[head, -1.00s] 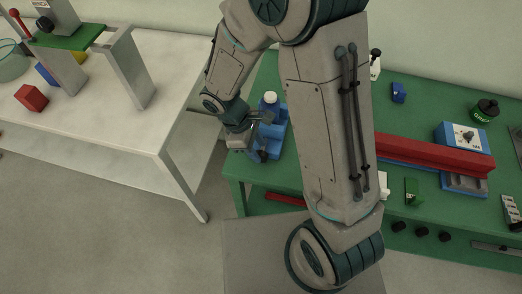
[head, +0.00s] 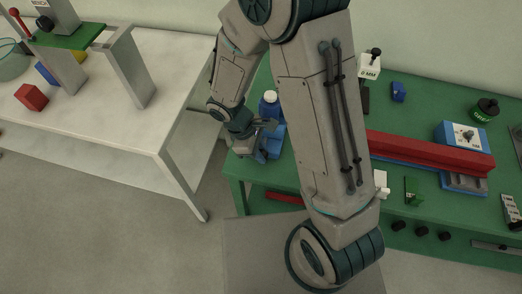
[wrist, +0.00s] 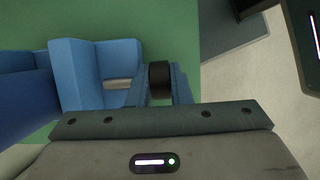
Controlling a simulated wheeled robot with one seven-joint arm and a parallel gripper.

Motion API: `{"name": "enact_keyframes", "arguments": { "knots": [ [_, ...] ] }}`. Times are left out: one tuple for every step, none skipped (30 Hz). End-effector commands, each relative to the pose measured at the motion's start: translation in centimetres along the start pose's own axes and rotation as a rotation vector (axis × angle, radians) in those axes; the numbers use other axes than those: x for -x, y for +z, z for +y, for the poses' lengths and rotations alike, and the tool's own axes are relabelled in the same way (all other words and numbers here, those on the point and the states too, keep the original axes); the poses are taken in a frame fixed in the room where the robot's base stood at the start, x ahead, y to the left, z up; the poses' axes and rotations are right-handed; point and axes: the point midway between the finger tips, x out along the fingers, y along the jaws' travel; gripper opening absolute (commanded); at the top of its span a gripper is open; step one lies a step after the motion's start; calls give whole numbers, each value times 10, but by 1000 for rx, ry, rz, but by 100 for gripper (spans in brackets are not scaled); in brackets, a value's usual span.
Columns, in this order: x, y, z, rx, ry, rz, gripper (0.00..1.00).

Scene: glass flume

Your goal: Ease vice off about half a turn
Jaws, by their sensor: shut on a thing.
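The blue vice (head: 277,139) stands at the left end of the green bench, partly hidden by my gripper (head: 259,151). In the wrist view the vice (wrist: 90,72) is at the left, with a short pale metal screw between its blue body and a dark round handle (wrist: 159,80). My gripper (wrist: 160,92) is shut on this dark handle at the vice's near end. The handle's far side and the vice's jaw gap are hidden.
A blue bottle with a white cap (head: 269,101) stands close behind the vice. A long red beam (head: 430,150) lies along the green bench (head: 430,100) to the right. A white table (head: 130,125) stands at the left, with floor between.

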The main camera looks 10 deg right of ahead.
Motion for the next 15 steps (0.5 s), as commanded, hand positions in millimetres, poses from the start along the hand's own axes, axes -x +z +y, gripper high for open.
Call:
{"name": "enact_keyframes", "arguments": {
  "knots": [
    [0, -1, 0, 1, 1, -8, 0],
    [0, -2, 0, 1, 2, -16, 0],
    [0, -2, 0, 2, 1, -30, 0],
    [0, -2, 0, 2, 1, -41, 0],
    [0, -2, 0, 1, 1, -55, 0],
    [0, -3, 0, 2, 2, -75, 0],
    [0, -4, 0, 3, 2, -92, 0],
    [0, -4, 0, 3, 2, -112, 0],
    [0, -5, 0, 3, 2, -140, 0],
    [0, -5, 0, 2, 2, -162, 0],
    [0, -6, 0, 2, 2, -186, 0],
    [0, -6, 0, 2, 2, -219, 0],
    [0, -7, 0, 3, 2, -246, 0],
    [0, -8, 0, 3, 2, -273, 0],
    [0, -8, 0, 2, 1, -310, 0]
  ]
}}
